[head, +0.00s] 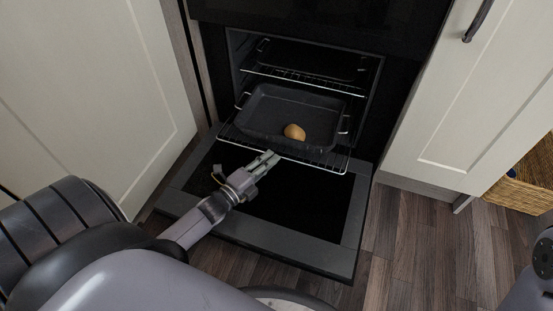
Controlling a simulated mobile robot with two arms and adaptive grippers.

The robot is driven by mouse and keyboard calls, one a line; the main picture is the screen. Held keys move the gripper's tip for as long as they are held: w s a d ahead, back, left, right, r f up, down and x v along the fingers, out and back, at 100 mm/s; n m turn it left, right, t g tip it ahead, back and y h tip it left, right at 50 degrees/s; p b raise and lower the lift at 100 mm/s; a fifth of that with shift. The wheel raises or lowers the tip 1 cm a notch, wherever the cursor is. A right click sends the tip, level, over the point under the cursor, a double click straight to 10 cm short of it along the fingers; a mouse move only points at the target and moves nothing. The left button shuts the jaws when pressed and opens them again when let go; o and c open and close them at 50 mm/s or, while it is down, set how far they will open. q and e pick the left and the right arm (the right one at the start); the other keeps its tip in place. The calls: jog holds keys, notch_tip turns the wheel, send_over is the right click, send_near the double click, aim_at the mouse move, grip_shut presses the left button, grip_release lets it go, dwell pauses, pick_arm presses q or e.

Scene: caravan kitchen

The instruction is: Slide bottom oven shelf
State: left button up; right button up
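The bottom oven shelf (335,162), a wire rack, sticks partly out of the oven over the lowered oven door (346,221). A dark roasting tin (268,108) with wire handles stands on it, with a brown roundish food item (294,132) inside. My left gripper (268,158) is at the shelf's front edge, left of its middle. Its fingertips overlap the edge in the head view. I cannot tell whether the fingers are closed on the wire. My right gripper is out of view; only a bit of my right arm shows at the lower right.
The upper oven shelf (303,81) sits inside the oven and bears another dark tin (312,60). Cream cabinets stand at the left (105,80) and the right (473,90). A wicker basket (522,186) is at the far right. Wooden floor (420,245) is clear right of the door.

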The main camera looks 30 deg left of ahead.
pick_arm(q)
jog(key=shift+w+d+b, duration=0.15)
jog(key=shift+w+b, duration=0.1)
jog(key=shift+w, duration=0.6)
jog(key=shift+w+d+b, duration=0.1)
jog(key=shift+w+b, duration=0.15)
jog(key=shift+w, duration=0.6)
jog(key=shift+c, duration=0.6)
grip_shut()
